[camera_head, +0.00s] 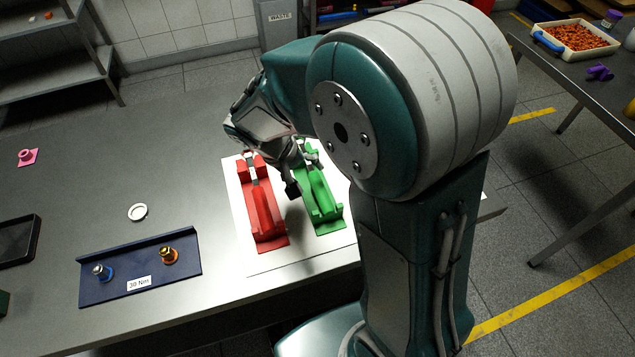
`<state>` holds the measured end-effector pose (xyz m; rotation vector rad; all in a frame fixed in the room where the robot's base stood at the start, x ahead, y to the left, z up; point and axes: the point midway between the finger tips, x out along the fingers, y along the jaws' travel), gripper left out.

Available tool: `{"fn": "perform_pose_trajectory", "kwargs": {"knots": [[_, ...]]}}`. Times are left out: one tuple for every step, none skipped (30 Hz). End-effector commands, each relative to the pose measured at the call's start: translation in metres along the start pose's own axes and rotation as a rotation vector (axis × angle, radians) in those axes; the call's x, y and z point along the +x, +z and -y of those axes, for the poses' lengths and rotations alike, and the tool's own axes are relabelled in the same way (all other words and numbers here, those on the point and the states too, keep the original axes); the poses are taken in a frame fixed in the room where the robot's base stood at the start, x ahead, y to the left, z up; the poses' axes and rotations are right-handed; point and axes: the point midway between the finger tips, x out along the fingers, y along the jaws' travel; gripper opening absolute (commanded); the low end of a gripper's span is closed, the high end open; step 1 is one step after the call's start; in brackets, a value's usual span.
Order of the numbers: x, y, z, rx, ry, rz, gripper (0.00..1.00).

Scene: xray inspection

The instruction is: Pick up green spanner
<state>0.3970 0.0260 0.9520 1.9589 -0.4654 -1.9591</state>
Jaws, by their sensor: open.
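The green spanner (319,190) lies in a green holder (329,222) on a white board, and its far end is partly hidden by my gripper. My gripper (298,178) is open and reaches down from the far side at the left edge of the green holder. One dark fingertip shows between the green and red holders. The other finger is hard to make out, and I cannot tell whether it touches the spanner.
A red spanner (262,205) lies in a red holder close to the left. A blue rack (131,286) with two small fittings, a white ring (138,212) and a black tray (18,240) are further left on the metal table (90,200). The table between them is clear.

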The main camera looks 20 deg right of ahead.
Motion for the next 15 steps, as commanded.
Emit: {"fn": "perform_pose_trajectory", "kwargs": {"knots": [[0.006,0.001,0.000,0.000,0.001,0.004,0.79],[0.011,0.000,0.000,0.000,0.001,0.004,0.79],[0.018,0.000,-0.001,0.000,0.002,0.005,0.79],[0.023,0.000,-0.001,0.000,0.002,0.005,0.79],[0.028,0.000,-0.001,0.000,0.002,0.005,0.79],[0.034,0.000,-0.001,0.000,0.002,0.004,0.79],[0.038,0.000,-0.001,-0.001,0.002,0.004,0.79],[0.041,0.000,-0.001,-0.001,0.002,0.004,0.79],[0.044,0.000,-0.001,0.000,0.001,0.003,0.79],[0.046,0.000,-0.001,0.000,0.001,0.002,0.79],[0.047,-0.001,-0.001,0.000,0.001,0.001,0.79],[0.048,-0.001,-0.001,0.000,0.001,0.001,0.79],[0.048,-0.001,-0.001,0.000,0.001,0.000,0.79],[0.048,-0.001,-0.001,0.000,0.001,0.000,0.79],[0.048,-0.001,-0.001,0.000,0.001,0.000,0.79]]}}
